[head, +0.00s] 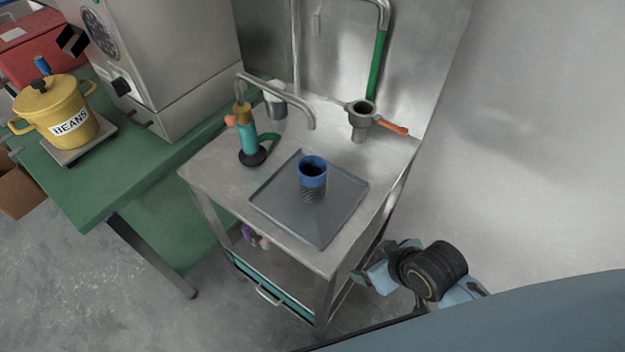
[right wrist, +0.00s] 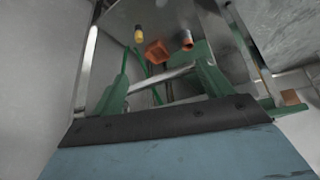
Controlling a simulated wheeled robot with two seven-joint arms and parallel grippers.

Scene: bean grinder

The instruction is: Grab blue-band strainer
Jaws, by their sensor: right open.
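The blue-band strainer (head: 312,190) stands upright on a grey tray (head: 275,205) on the steel table. It has a blue band around its top and a dark mesh body below. My right gripper (head: 366,277) is low, beyond the table's front right edge, well apart from the strainer and partly hidden by my wrist. In the right wrist view its green fingers (right wrist: 162,85) are spread with nothing between them. The strainer cannot be made out in that view. My left gripper is not in view.
The steel table (head: 225,180) also holds a teal bottle-like tool (head: 246,135), a bent steel pipe (head: 280,95) and an orange-handled holder (head: 362,120). A table leg (head: 325,300) stands near my right gripper. A yellow beans pot (head: 60,110) is on the left.

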